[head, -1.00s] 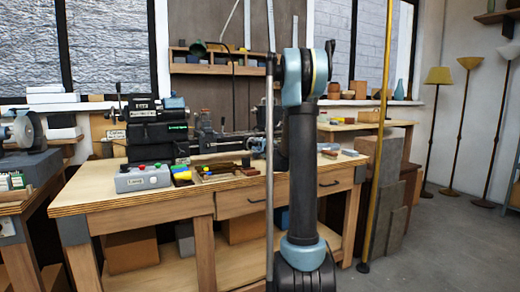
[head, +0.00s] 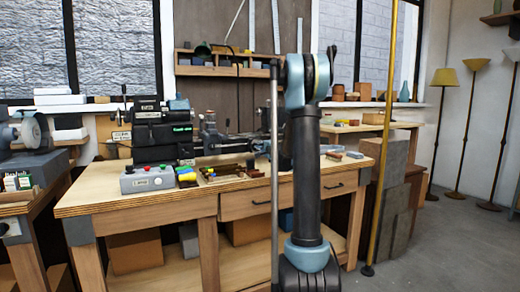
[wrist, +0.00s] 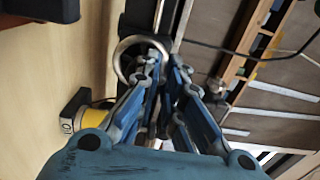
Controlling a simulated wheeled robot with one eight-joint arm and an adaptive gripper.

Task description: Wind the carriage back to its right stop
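The small metal lathe (head: 163,135) stands on the wooden bench, with its dark headstock at the left. Its carriage (head: 210,135) appears to be the part right of the headstock, partly crowded by other parts. In the wrist view a shiny metal ring, apparently a handwheel (wrist: 120,62), lies at the fingertips of my gripper (wrist: 164,66). The blue fingers reach up to the ring's right side and overlap it in the picture. Whether they grip it, or how far apart they are, I cannot tell. In the head view my arm hides the gripper and the right part of the lathe.
A grey control box (head: 147,178) with red and green buttons sits at the bench's front left. A tray of small tools (head: 228,173) lies right of it. A brass pole (head: 383,130) stands to the right. Floor lamps (head: 468,110) stand at the far right, with open floor before them.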

